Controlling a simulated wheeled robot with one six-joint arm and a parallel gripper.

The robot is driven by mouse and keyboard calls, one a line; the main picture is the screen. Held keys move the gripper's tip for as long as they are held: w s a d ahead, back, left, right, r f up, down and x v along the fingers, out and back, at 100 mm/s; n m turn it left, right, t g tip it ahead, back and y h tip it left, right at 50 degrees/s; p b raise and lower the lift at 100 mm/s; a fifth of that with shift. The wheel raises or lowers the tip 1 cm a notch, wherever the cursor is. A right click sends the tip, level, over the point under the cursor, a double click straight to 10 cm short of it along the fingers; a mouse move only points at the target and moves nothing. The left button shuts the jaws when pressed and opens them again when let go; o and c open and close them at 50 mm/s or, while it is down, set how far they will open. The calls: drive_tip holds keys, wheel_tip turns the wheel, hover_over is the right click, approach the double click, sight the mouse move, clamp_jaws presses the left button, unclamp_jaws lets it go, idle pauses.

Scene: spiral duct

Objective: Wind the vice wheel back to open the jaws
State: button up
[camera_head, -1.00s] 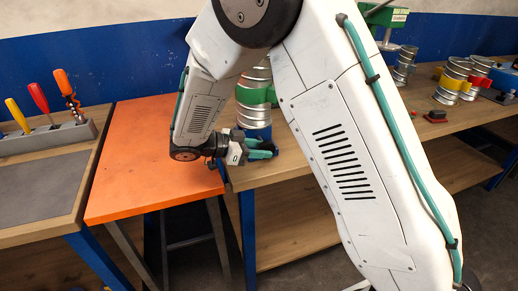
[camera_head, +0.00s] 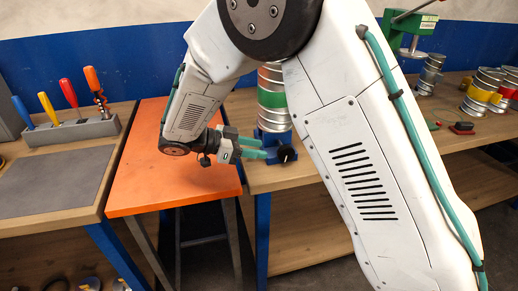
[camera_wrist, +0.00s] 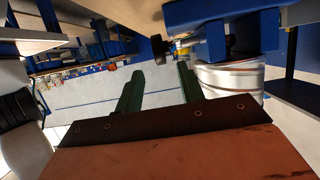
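The blue vice (camera_head: 271,136) stands at the front left corner of the wooden bench, with a silver duct (camera_head: 272,97) with a green band upright in it. Its black wheel (camera_head: 287,155) faces the front. My gripper (camera_head: 265,149) is just left of the wheel, with its two teal fingers apart and nothing seen between them. In the wrist view, the open fingers (camera_wrist: 158,84) show with the wheel (camera_wrist: 159,48) beyond them, apart from them. The blue vice (camera_wrist: 215,38) and the shiny duct (camera_wrist: 231,78) are also there. The jaw gap is hidden.
An orange table (camera_head: 141,157) lies under my forearm. A grey rack (camera_head: 72,132) of tools stands on the left bench. More banded ducts (camera_head: 481,91) and a green press (camera_head: 412,28) are on the right bench. My arm hides the bench middle.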

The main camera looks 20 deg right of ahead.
sight(282, 148)
drive_tip(key=s+d+r+m+g+y, duration=0.1)
drive_tip(key=d+r+m+y, duration=0.1)
drive_tip(key=d+r+y, duration=0.55)
drive_tip(key=f, duration=0.3)
drive_tip(key=f+n+y, duration=0.1)
drive_tip(key=f, duration=0.2)
drive_tip(key=w+f+n+t+y, duration=0.1)
drive_tip(key=f, duration=0.2)
drive_tip(key=shift+d, duration=0.35)
drive_tip(key=shift+s, duration=0.1)
clamp_jaws()
